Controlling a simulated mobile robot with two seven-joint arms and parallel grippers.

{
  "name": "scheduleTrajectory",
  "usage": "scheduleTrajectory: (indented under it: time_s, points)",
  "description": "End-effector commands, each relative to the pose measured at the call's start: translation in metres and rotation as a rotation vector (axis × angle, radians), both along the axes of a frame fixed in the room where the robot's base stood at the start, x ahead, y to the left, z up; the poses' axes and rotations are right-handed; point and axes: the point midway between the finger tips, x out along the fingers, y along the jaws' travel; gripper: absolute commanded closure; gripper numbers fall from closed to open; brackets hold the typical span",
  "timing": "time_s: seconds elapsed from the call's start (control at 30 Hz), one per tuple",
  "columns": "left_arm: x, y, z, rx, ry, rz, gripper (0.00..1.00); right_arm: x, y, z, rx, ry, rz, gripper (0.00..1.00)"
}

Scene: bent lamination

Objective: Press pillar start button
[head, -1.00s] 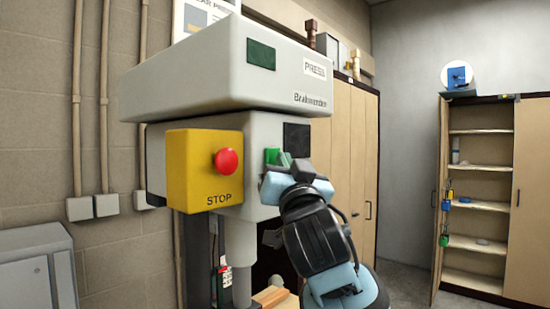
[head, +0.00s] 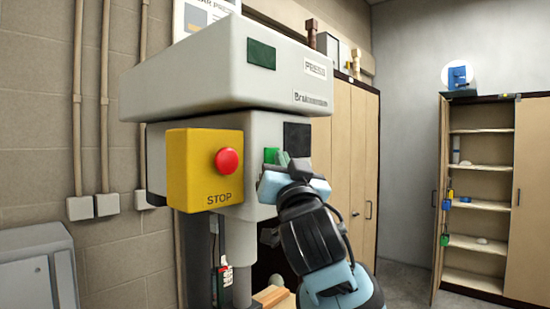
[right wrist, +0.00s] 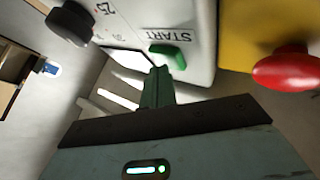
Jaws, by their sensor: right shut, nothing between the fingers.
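The green start button (head: 271,155) is on the front of the grey press pillar head, right of the yellow stop box. In the right wrist view the green button (right wrist: 172,56) sits beside the word START. My right gripper (head: 283,158) is shut and empty, with its green fingertips at the button. In the right wrist view the fingertips (right wrist: 160,72) are just beside the button's near edge; I cannot tell whether they touch it. My left gripper is not in view.
The yellow box (head: 190,180) with a red stop button (head: 227,161) stands out left of the start button. A black knob (right wrist: 70,22) is on the panel. Wooden cabinets (head: 350,150) stand behind. An open shelf cabinet (head: 480,190) is at the right.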

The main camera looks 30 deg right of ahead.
Motion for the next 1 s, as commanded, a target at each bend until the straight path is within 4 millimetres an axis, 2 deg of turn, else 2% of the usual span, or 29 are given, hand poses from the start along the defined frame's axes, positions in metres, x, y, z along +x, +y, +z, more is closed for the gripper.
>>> scheduleTrajectory:
  time_s: [0.67,1.0]
  points:
    - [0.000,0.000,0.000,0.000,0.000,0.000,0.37,0.003,0.001,0.000,0.000,0.001,0.000,1.00]
    - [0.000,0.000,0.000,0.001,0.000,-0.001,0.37,-0.010,-0.004,0.000,0.000,-0.001,0.001,1.00]
